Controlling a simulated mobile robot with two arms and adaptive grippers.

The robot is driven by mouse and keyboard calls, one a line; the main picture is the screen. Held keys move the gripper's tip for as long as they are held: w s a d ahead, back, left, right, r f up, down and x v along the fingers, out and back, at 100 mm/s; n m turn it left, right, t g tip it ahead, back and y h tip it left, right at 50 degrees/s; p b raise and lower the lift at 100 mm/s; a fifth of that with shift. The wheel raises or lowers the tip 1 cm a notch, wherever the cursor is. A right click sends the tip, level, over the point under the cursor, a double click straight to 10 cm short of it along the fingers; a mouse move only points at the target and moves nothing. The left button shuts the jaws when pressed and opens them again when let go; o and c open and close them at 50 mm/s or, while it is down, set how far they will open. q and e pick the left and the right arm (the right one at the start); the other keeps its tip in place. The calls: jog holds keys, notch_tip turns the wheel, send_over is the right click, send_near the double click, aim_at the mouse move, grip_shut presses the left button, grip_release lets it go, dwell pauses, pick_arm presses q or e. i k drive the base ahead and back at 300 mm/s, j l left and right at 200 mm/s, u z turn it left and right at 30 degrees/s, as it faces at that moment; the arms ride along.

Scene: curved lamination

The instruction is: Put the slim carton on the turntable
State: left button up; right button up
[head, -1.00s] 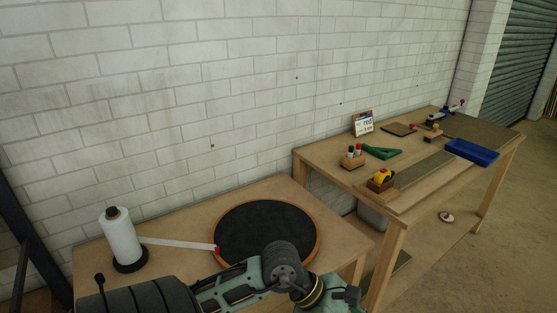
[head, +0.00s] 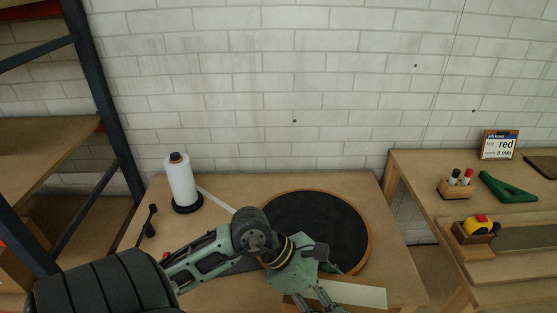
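The turntable (head: 335,215) is a round black disc with a wooden rim on the nearer table. No object stands on the part of it that shows; my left arm hides its front left part. My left gripper (head: 314,303) points down at the bottom edge of the head view, in front of the turntable. A flat, pale cream piece with brown edges, perhaps the slim carton (head: 355,293), lies just right of and partly behind the fingers. I cannot tell whether the fingers grip it, as the tips are cut off. My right gripper is out of view.
A white film roll (head: 180,183) on a black base stands left of the turntable, with a pale strip running towards the disc. A dark shelf frame stands at left.

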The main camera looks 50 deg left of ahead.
aim_at(311, 228)
jog(key=i+l+u, duration=0.15)
jog(key=u, duration=0.25)
jog(key=i+l+u, duration=0.4)
jog(key=l+u, duration=0.2)
jog(key=u, duration=0.15)
jog(key=i+l+u, duration=0.2)
jog(key=l+u, duration=0.2)
jog(key=i+l+u, duration=0.1)
jog(key=i+l, duration=0.05)
jog(key=l, duration=0.1)
